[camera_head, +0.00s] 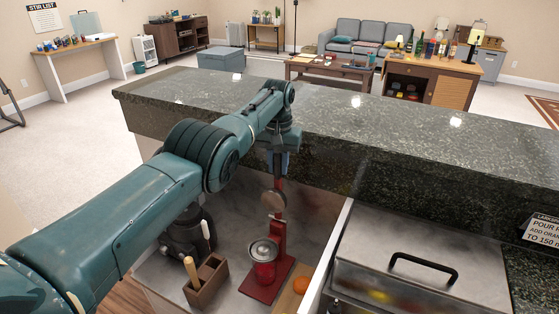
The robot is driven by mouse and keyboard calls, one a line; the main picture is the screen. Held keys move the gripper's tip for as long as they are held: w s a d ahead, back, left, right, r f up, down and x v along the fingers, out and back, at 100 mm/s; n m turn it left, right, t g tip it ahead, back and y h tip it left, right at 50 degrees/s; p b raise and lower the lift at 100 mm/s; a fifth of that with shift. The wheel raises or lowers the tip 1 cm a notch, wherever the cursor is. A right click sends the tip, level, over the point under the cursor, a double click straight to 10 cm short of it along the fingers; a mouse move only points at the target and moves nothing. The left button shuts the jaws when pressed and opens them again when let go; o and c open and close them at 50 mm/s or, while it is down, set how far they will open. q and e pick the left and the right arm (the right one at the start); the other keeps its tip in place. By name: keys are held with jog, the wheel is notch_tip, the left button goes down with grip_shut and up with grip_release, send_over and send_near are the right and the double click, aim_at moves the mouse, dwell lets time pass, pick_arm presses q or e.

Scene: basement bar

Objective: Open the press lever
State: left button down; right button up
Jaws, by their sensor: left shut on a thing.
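A red press (279,238) stands on the lower counter, with an upright column and a flat red base. A red cup-like part with a metal rim (264,250) sits low at its front. A round tan disc hangs higher on the press. My left arm reaches in from the left, and my left gripper (280,163) points down at the top of the press. It is shut on the press lever, which is mostly hidden by the gripper and wrist. My right gripper is not in view.
A dark stone bar ledge (400,140) runs behind the press. A lidded metal bin (425,265) with a black handle is at right. A wooden holder (206,282) and a dark appliance (185,235) stand left of the press. An orange fruit (301,285) lies right of its base.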

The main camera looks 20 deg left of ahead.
pick_arm(q)
jog(key=shift+f, duration=0.1)
dwell(0.3)
jog(key=c, duration=1.3)
grip_release()
jog(key=shift+o, duration=0.2)
